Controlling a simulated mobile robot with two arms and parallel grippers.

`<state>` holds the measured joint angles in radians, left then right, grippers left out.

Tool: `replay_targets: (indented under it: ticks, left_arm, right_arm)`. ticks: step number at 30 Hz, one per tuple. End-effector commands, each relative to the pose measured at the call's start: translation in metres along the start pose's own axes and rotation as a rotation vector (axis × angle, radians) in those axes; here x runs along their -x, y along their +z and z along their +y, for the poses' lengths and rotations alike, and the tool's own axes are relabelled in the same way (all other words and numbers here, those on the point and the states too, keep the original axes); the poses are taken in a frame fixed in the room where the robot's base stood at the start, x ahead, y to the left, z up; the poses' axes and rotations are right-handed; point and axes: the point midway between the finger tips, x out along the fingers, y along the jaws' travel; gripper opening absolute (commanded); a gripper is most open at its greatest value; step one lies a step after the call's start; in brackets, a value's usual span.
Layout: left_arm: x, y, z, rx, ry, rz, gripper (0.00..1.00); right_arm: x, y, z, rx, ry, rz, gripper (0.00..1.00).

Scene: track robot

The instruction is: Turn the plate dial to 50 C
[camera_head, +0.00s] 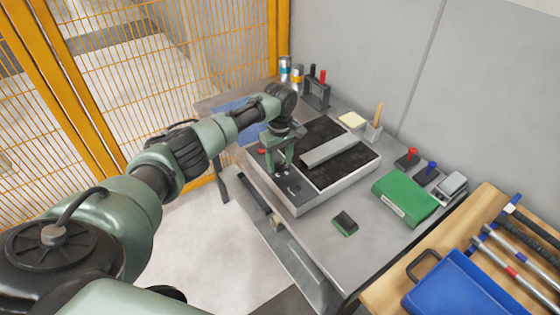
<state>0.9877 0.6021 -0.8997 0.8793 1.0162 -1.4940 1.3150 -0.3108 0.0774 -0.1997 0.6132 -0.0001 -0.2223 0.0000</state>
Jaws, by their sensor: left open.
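My left arm reaches in from the left to the hot plate (304,207), a flat light-grey box with dark top surfaces and a grey bar across them. My left gripper (279,168) points down with its jaws open, over the dark control strip at the plate's near left side. Small dark knob-like shapes show under and between the fingers; I cannot tell whether the fingers touch the dial or what it reads. A small red part sits just left of the fingers. My right gripper is not in view.
The steel table (380,240) bears a green box (405,198), a small dark-green block (345,223), red- and blue-topped items at right, and cans (297,75) behind. A wooden bench with a blue tray (455,287) stands at front right. Yellow mesh fencing is left.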

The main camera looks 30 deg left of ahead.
Motion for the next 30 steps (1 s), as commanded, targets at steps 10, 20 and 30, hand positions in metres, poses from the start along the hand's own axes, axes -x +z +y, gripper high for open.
replay_targets:
  ticks: [10,20,30]
  left_arm:
    - [-0.005,0.0,0.0,0.0,0.0,0.0,0.48]
    - [-0.005,0.0,0.0,-0.002,0.0,0.0,0.0]
    - [-0.004,0.001,0.0,-0.105,-0.001,-0.002,0.0]
  right_arm:
    - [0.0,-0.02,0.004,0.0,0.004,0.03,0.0]
    - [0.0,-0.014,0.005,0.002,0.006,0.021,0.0]
    - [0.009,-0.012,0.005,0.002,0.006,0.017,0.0]
